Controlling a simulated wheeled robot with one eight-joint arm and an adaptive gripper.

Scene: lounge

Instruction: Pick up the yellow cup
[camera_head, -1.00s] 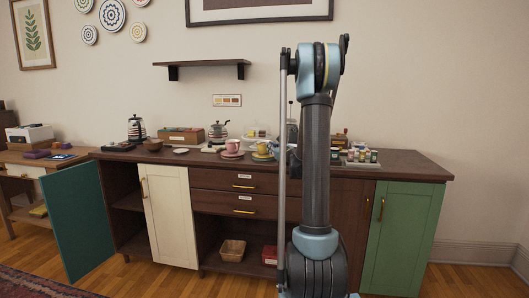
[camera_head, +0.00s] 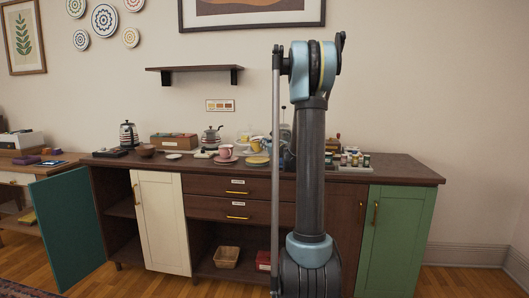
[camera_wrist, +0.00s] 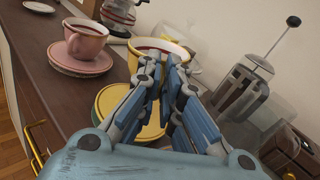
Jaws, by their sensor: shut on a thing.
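The yellow cup (camera_wrist: 160,46), with dark liquid inside, is in the upper middle of the wrist view. My gripper (camera_wrist: 166,66) is shut on the near side of it; the fingers hide part of the cup. A yellow saucer (camera_wrist: 112,103) lies beneath, and the cup appears held a little above it. In the head view the small yellow cup (camera_head: 255,147) shows above the yellow saucer (camera_head: 258,161), left of my arm. My gripper is mostly hidden by my arm there.
A pink cup (camera_wrist: 86,40) on a pink saucer (camera_wrist: 80,63) stands to the left. A glass press (camera_wrist: 238,88) stands close on the right. A teal cabinet door (camera_head: 75,230) stands open.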

